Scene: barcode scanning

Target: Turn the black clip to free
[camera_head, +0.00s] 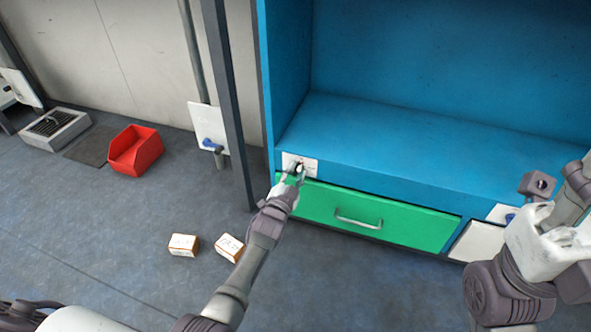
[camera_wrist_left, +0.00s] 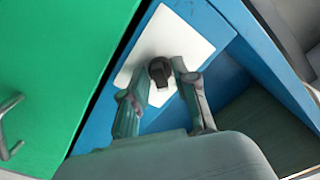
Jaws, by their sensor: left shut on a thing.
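The black clip (camera_wrist_left: 160,71) is a small dark knob on a white plate (camera_wrist_left: 187,35), at the left end of the blue cabinet's front. In the head view the plate (camera_head: 311,165) shows just above the green drawer. My left gripper (camera_head: 294,170) reaches up to it and hides most of the clip. In the left wrist view the two fingers (camera_wrist_left: 164,70) are on either side of the clip, shut on it. My right gripper (camera_head: 540,232) is at the right edge of the head view, away from the clip; its fingers are not clear.
The green drawer (camera_head: 385,222) with a metal handle (camera_head: 358,222) is closed below the plate. Two small boxes (camera_head: 183,245) (camera_head: 230,247) lie on the floor beside my left arm. A red bin (camera_head: 135,152) stands further left. A dark post (camera_head: 233,110) rises left of the cabinet.

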